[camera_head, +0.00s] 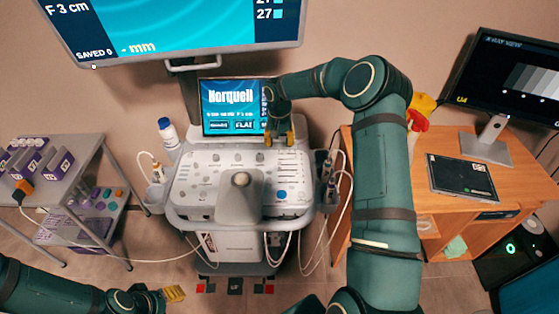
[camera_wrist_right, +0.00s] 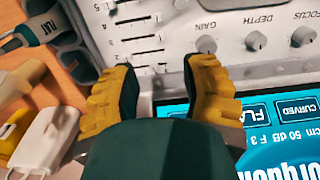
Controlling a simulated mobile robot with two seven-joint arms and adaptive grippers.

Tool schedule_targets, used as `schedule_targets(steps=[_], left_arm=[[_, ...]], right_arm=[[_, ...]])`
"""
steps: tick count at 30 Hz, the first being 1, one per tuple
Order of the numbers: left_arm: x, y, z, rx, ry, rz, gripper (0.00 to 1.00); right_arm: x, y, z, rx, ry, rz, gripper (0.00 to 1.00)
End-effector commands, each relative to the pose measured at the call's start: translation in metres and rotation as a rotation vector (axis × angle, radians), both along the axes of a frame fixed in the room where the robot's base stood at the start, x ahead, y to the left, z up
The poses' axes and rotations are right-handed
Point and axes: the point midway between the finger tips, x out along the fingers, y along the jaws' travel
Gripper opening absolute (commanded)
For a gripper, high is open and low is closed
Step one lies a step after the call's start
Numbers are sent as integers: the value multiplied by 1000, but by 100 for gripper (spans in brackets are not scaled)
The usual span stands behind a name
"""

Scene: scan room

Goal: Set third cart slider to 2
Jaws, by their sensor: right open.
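The cart's control panel (camera_head: 215,170) is light grey and stands at centre. Its several slider slots (camera_head: 290,165) are near the panel's right side in the head view. In the right wrist view, the slider slots (camera_wrist_right: 138,38) lie beyond my fingertips, with small numbers beside them. I cannot tell the third slider's setting. My right gripper (camera_head: 279,135) is open above the panel's upper right corner; its yellow fingers (camera_wrist_right: 163,72) are spread and empty. My left gripper (camera_head: 173,294) is low at the left, away from the cart; its jaw opening is unclear.
The cart's screen (camera_head: 237,108) rises behind the panel, close to my right gripper. Knobs (camera_wrist_right: 205,45) sit beside the sliders. Probes (camera_head: 328,170) with cables hang at the cart's right side. A wooden desk (camera_head: 470,215) is at right and a grey trolley (camera_head: 62,160) at left.

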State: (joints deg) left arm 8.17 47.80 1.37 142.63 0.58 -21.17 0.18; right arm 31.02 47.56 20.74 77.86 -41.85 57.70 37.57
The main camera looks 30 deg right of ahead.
Motion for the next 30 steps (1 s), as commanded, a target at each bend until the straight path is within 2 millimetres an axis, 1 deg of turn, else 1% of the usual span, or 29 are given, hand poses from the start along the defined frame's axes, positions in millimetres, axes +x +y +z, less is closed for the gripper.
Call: schedule_targets(steps=[1,9,12,15,21,28,29,30], left_arm=[[0,0,0,0,0,0,47],[0,0,0,0,0,-1,47],[0,0,0,-1,-1,-1,47],[0,0,1,-1,-1,-1,47],[0,0,1,-1,-1,-1,47],[0,0,1,-1,-1,-1,47],[0,0,1,-1,-1,-1,47],[0,0,1,-1,-1,-1,47]], right_arm=[[-1,1,-12,4,2,-1,45],[0,1,-64,4,1,0,45],[0,1,-79,4,0,-1,45],[0,0,-89,2,-1,-1,45],[0,0,-98,2,-3,-1,45],[0,0,-98,2,-3,-1,45],[0,0,-99,2,-3,-1,48],[0,0,-98,2,-2,-1,34]])
